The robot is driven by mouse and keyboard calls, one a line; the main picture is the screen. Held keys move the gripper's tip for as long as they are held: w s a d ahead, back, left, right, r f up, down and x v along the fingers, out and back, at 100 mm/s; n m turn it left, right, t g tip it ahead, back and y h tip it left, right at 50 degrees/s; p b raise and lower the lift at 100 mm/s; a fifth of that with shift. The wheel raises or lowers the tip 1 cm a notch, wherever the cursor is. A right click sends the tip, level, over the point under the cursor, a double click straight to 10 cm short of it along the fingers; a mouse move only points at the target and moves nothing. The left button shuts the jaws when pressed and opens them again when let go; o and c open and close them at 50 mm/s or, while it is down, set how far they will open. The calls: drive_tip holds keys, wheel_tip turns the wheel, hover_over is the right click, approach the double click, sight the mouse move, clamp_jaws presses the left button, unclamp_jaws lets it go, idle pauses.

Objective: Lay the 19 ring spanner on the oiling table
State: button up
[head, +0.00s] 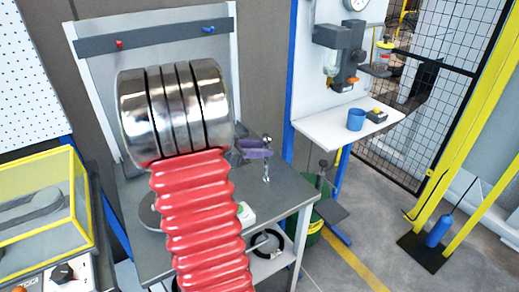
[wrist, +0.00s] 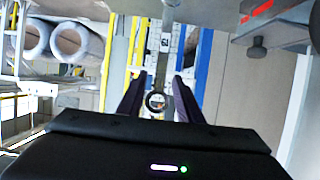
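The 19 ring spanner (wrist: 165,41) is a slim silver bar marked 19. In the wrist view one ring end lies between my purple-dark fingertips, and the shank runs away toward the top edge. In the head view the spanner (head: 267,170) hangs upright at the tip of my gripper (head: 258,149), above the grey table. My gripper (wrist: 157,88) looks shut on its ring end, though finger contact is hard to make out. The oiling table looks to be the white-topped stand (head: 322,128) with blue legs, to the right and apart from the spanner.
A blue mug (head: 356,119) and a small dark box with a yellow top (head: 377,115) occupy the white top's right part; its left part is clear. A grey press-like device (head: 345,50) overhangs it. The grey table (head: 290,193) is below my gripper. A yellow frame (head: 470,130) stands far right.

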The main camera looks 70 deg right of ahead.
drive_tip(key=v, duration=1.2)
drive_tip(key=shift+w+r, duration=0.1)
idle(0.9)
drive_tip(key=w+a+n+t+y, duration=0.2)
drive_tip(key=a+n, duration=0.6)
drive_tip(key=a, duration=0.7)
drive_tip(key=w+a+n+t+y, duration=0.2)
drive_tip(key=a+n+t+y, duration=0.2)
drive_tip(key=a, duration=1.1)
drive_tip(key=w+a+n+t+y, duration=0.3)
drive_tip(key=a+n+t, duration=0.5)
drive_tip(key=a+n, duration=0.6)
drive_tip(key=shift+a+r+y, duration=0.35)
drive_tip(key=shift+a+y, duration=0.25)
drive_tip(key=shift+a, duration=0.45)
